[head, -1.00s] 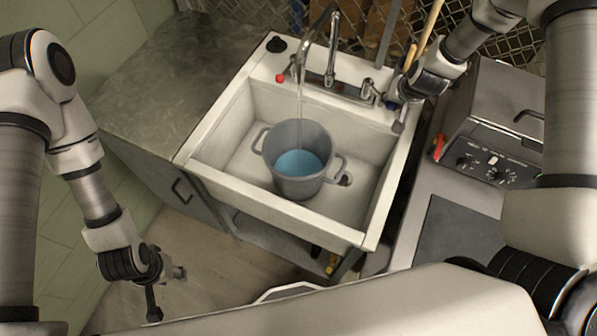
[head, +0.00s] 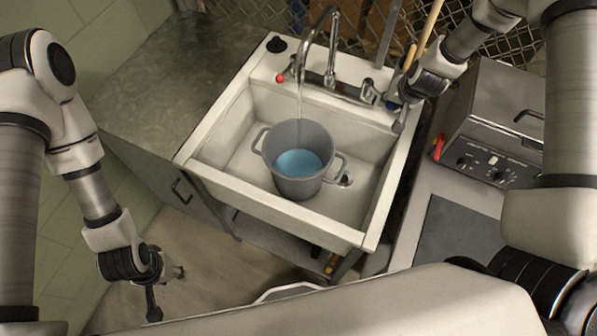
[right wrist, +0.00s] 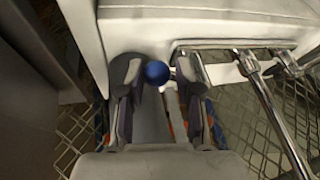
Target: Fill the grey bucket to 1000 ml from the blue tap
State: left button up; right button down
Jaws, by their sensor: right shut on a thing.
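The grey bucket (head: 297,188) stands upright in the sink below the spout (head: 333,42). A thin stream of water (head: 300,105) runs from the spout into it. Blue water (head: 298,163) covers the inside of the bucket; any volume marks are too small to read. My right gripper (head: 394,99) is at the tap on the right of the sink's back ledge. In the right wrist view its fingers (right wrist: 158,80) are closed about the blue tap knob (right wrist: 156,72). My left gripper (head: 168,286) is open and empty, low in front of the sink at the left.
The white sink (head: 215,140) has a drain (head: 345,180) right of the bucket. A red tap knob (head: 280,78) is at the left of the spout. A grey counter (head: 165,75) lies left of the sink, and a metal appliance (head: 495,150) stands to the right.

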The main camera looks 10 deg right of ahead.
jog(key=shift+w, duration=0.1)
jog(key=shift+a+f+b, duration=0.15)
jog(key=shift+a+b, duration=0.25)
jog(key=shift+b, duration=0.1)
jog(key=w+a+b, duration=0.1)
jog(key=a+b, duration=0.4)
jog(key=a, duration=0.2)
jog(key=shift+w+a, duration=0.3)
jog(key=shift+w, duration=0.1)
